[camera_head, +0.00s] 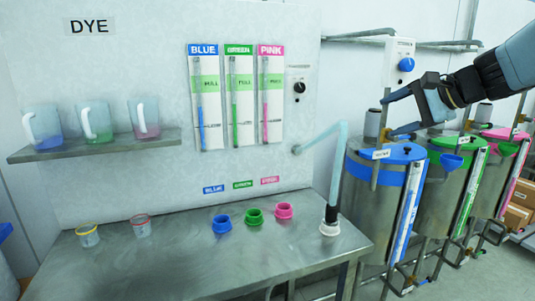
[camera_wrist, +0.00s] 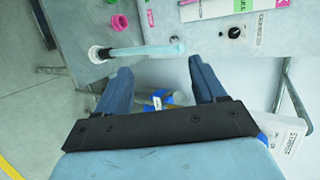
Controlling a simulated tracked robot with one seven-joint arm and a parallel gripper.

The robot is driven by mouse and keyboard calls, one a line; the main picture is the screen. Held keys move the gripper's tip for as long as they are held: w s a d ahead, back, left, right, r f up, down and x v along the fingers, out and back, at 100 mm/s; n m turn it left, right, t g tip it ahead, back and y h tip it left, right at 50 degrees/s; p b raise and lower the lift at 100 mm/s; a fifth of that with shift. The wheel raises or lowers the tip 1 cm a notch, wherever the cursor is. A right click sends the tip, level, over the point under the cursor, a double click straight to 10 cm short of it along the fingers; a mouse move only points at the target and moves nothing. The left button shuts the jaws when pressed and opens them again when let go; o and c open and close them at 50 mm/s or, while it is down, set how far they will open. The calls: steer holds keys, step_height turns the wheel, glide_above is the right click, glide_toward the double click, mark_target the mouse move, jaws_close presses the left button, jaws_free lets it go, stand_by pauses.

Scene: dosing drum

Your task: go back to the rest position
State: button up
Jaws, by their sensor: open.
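My gripper (camera_head: 386,116) is at the upper right in the head view, in front of and above the blue-lidded drum (camera_head: 372,195). Its two blue fingers are spread apart, and they also show in the wrist view (camera_wrist: 160,80) with nothing held between them. In the wrist view a small part of something blue and white shows between and beyond the fingers. From the head view I cannot tell whether a finger touches the upright pipe at the blue drum.
A green-lidded drum (camera_head: 444,185) and a pink-lidded drum (camera_head: 497,170) stand to the right. The steel bench (camera_head: 180,265) holds blue, green and pink caps, two small cups and a translucent hose (camera_head: 335,175). Three jugs stand on the shelf (camera_head: 100,146). A white control box (camera_head: 400,62) is near my gripper.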

steer(key=s+a+f+n+g+h, duration=0.1)
steer(key=s+a+f+n+h, duration=0.2)
steer(key=s+f+n, duration=0.3)
steer(key=s+a+f+n+g+h, duration=0.2)
steer(key=s+f+n, duration=0.4)
steer(key=s, duration=0.4)
steer(key=shift+s+a+f+g+h, duration=0.35)
steer(key=shift+a+f+h, duration=0.25)
steer(key=shift+h, duration=0.5)
steer(key=shift+d, duration=0.1)
